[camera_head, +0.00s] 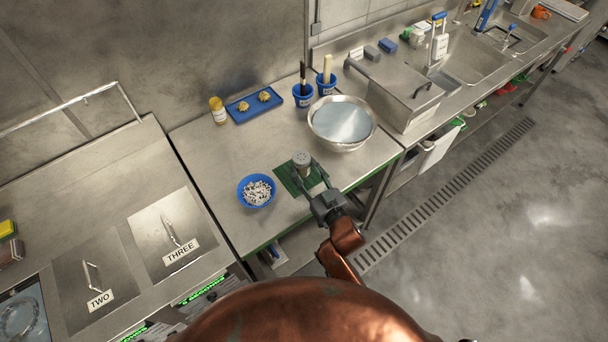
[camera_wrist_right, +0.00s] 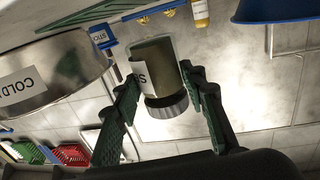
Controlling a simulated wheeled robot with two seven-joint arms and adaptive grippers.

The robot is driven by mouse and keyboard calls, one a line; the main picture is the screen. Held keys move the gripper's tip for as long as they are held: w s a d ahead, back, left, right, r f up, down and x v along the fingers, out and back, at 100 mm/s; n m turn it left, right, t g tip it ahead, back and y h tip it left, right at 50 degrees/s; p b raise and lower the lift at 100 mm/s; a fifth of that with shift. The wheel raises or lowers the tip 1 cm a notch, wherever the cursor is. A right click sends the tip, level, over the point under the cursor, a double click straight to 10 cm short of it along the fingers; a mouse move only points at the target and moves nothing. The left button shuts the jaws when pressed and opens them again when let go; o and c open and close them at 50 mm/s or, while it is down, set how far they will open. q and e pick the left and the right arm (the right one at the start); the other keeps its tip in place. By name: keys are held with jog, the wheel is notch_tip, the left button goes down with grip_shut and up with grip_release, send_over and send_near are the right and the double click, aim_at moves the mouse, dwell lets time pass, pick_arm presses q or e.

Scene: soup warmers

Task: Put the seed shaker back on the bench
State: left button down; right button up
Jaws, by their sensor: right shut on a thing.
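The seed shaker (camera_head: 301,159) has a grey perforated lid and stands upright between the fingers of my right gripper (camera_head: 306,184). The gripper is shut on it, over the green mat (camera_head: 288,181) on the steel bench (camera_head: 225,165). In the right wrist view the picture is upside down: the shaker (camera_wrist_right: 154,68) shows an olive body, a white label and a ribbed grey lid, with a green finger on each side. I cannot tell whether its base touches the mat. My left gripper is not in view.
A blue bowl of black-and-white pieces (camera_head: 257,191) is left of the mat. A large steel bowl (camera_head: 342,122) is behind it to the right. Blue cups (camera_head: 303,96), a blue tray (camera_head: 254,105) and a yellow-lidded jar (camera_head: 218,110) stand at the back. Bench space left of centre is clear.

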aim_at(306, 177)
jog(key=shift+w+f, duration=0.25)
jog(key=shift+f, duration=0.05)
jog(key=shift+f+b, duration=0.5)
jog(key=shift+f, duration=0.95)
jog(key=shift+f, duration=0.15)
jog(key=o, duration=1.2)
